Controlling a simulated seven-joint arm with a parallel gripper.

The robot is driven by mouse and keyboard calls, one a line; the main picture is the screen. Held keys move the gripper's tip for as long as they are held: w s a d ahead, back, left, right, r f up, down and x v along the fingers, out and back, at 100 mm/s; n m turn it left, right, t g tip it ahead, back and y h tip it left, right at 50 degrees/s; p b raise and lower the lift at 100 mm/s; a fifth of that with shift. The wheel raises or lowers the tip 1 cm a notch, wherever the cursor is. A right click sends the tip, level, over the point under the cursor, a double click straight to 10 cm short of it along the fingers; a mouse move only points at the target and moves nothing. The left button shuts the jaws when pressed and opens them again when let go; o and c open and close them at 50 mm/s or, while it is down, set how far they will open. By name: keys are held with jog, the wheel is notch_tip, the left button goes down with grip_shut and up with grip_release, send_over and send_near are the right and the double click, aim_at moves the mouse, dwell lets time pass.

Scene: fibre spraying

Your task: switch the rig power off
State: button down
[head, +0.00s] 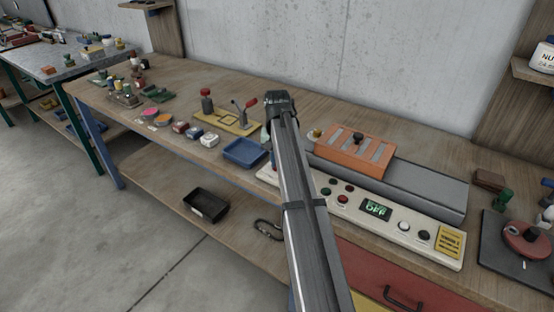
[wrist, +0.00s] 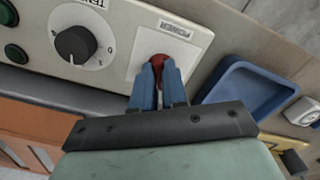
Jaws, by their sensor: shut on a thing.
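The rig's control panel (head: 446,242) is a long cream box on the workbench. In the wrist view, a red power switch (wrist: 158,60) sits on a white plate labelled POWER. My gripper (wrist: 158,80) has its blue fingers shut on the red switch, one on each side. The fingers hide part of the switch, so I cannot tell which position it is in. In the head view my arm covers the switch and most of the gripper. The panel's small display (head: 376,209) shows OFF in green letters.
Beside the power plate is a black rotary knob (wrist: 75,44). A blue tray (wrist: 250,92) lies close on the other side. Red and green buttons (head: 335,190) sit along the panel. Behind it stands a grey rail with an orange slotted block (head: 352,158).

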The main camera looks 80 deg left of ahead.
jog(key=shift+n, duration=0.5)
jog(key=c, duration=1.2)
grip_release()
jog(key=shift+o, duration=0.2)
jog(key=shift+r, duration=0.1)
notch_tip(320, 180, up, 14)
jog(key=shift+f, duration=0.2)
